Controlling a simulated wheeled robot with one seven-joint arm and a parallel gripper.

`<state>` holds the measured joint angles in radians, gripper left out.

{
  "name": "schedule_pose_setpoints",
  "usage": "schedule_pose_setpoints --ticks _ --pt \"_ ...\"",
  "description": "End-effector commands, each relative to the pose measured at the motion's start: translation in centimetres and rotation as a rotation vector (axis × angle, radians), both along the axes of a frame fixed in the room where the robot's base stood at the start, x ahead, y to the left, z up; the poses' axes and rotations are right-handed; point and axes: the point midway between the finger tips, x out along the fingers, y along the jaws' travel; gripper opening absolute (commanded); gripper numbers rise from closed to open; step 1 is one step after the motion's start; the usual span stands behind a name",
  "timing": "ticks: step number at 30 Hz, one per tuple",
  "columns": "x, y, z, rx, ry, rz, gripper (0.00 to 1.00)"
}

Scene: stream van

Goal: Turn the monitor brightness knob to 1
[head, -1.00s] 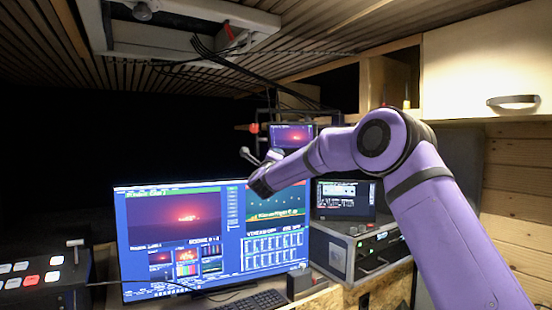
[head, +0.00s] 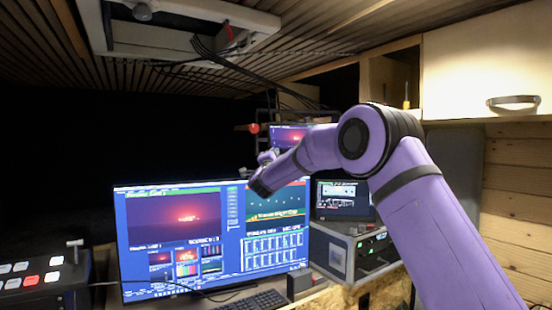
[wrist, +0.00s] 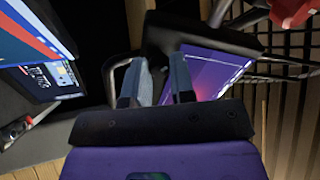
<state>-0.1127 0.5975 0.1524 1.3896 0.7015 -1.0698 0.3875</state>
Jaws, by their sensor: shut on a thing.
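The small monitor (head: 289,136) stands on a rack behind the large screen, partly hidden by my arm in the head view. Its purple screen also shows in the wrist view (wrist: 208,74), just right of my fingers. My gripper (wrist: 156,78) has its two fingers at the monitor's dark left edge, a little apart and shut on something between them. In the head view my gripper (head: 267,157) is at the monitor's lower left. The brightness knob itself is hidden by the fingers, and its marks and setting cannot be read.
A red ball-shaped part (head: 253,128) sits close to the monitor's left. The large screen (head: 172,225) stands below my forearm. A second display (head: 343,197) and a grey equipment case (head: 335,250) are at right. Dark bars (wrist: 285,62) run beside the monitor.

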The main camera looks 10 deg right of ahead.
Motion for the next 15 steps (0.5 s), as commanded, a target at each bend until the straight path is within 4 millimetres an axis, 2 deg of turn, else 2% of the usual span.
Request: schedule_pose_setpoints --ticks 15 --pt "0.02 0.05 -0.18 -0.055 0.032 -0.024 0.0"
